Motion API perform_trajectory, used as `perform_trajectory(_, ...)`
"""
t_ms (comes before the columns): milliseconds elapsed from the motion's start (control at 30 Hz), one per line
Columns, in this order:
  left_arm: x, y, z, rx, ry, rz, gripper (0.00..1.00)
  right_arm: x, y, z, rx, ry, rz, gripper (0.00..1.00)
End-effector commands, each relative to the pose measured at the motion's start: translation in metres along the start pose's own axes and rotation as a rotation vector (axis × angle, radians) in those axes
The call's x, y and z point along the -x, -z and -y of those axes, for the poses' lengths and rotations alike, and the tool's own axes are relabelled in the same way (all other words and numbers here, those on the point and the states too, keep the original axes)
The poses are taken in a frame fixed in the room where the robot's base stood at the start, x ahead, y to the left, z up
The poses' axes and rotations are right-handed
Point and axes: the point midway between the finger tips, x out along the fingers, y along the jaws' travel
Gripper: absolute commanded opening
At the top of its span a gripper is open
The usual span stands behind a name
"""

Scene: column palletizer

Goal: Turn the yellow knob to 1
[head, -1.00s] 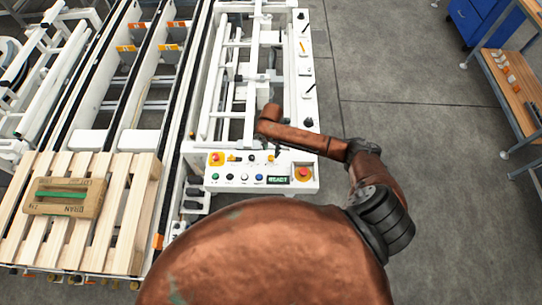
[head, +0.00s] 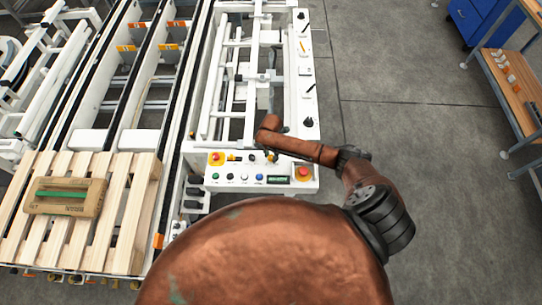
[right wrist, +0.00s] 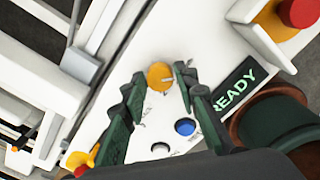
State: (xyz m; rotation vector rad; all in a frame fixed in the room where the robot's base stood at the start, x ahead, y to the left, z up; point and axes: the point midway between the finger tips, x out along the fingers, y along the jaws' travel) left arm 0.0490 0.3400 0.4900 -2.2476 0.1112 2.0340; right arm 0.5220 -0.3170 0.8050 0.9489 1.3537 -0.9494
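The control panel (head: 210,177) is the white end of the machine frame. A round yellow knob (right wrist: 160,77) shows between the fingertips of my right gripper (right wrist: 159,73) in the right wrist view. The fingers are apart, one on each side of the knob, with a small gap visible; I cannot tell whether either touches it. In the head view my right gripper (head: 271,156) is at the panel's upper row, mostly hidden under my arm. The knob's pointer and scale marks are too small to read. My left gripper is not in view.
The panel has a READY display (right wrist: 236,90), a blue button (right wrist: 185,126), a white button (right wrist: 160,149) and red emergency buttons (head: 303,173). A pallet (head: 120,215) with a carton (head: 65,205) is at left. Open floor (head: 430,160) lies at right.

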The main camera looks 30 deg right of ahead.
Motion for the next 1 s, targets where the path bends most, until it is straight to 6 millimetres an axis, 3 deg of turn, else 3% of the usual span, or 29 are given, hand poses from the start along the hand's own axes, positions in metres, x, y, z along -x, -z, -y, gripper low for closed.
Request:
perform_trajectory(367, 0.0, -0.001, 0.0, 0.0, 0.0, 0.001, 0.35, 0.0, 0.0, 0.0, 0.0, 0.0, 0.0, 0.0)
perform_trajectory(667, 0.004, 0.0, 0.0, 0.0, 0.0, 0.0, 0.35, 0.001, 0.0, 0.0, -0.032, 0.0, 0.0, 0.0)
perform_trajectory(1000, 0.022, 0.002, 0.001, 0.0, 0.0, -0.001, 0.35, 0.003, 0.0, 0.0, -0.243, 0.001, -0.001, 0.0)
